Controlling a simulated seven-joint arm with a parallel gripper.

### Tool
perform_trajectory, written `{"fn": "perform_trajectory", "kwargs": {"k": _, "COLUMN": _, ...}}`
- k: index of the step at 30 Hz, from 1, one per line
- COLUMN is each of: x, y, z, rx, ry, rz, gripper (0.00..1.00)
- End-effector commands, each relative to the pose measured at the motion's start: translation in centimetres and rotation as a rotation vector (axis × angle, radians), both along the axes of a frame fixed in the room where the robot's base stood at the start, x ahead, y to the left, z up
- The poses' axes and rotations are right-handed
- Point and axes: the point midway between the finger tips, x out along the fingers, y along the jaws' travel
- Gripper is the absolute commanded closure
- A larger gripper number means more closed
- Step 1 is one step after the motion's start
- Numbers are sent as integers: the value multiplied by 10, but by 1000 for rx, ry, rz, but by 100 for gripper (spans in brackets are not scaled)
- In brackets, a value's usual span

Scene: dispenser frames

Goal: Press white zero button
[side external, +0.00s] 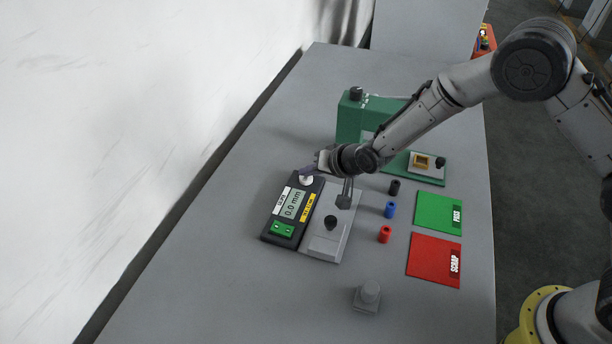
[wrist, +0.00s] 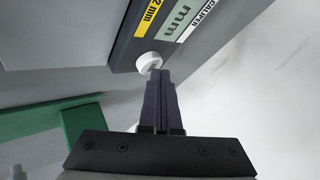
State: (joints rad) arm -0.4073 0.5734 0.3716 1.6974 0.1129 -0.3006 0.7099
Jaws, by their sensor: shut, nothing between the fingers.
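The white zero button (side external: 306,180) is a round white knob at the far end of the dark gauge box (side external: 270,236), whose display reads 0.0 mm. The button also shows in the wrist view (wrist: 148,62). My gripper (side external: 316,168) is shut and empty, its fingers pointing at the button. In the wrist view the dark fingertips (wrist: 158,74) overlap the button's lower edge. I cannot tell whether they touch it or how far it is pressed.
A grey fixture with a black knob (side external: 330,222) stands beside the gauge box. Black, blue (side external: 390,210) and red (side external: 385,234) cylinders lie to its right, before the green PASS (side external: 432,212) and red SCRAP (side external: 430,262) pads. A green machine (side external: 349,122) stands behind. The near left table is clear.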

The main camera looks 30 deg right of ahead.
Motion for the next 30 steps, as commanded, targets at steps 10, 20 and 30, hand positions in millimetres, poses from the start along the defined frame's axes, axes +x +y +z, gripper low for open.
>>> {"fn": "perform_trajectory", "kwargs": {"k": 10, "x": -1, "y": 0, "z": 12, "rx": 0, "ry": 0, "rz": 0, "gripper": 100}}
{"fn": "perform_trajectory", "kwargs": {"k": 20, "x": 0, "y": 0, "z": 20, "rx": 1, "ry": -3, "rz": -1, "gripper": 100}}
{"fn": "perform_trajectory", "kwargs": {"k": 30, "x": 0, "y": 0, "z": 51, "rx": 1, "ry": -3, "rz": -1, "gripper": 100}}
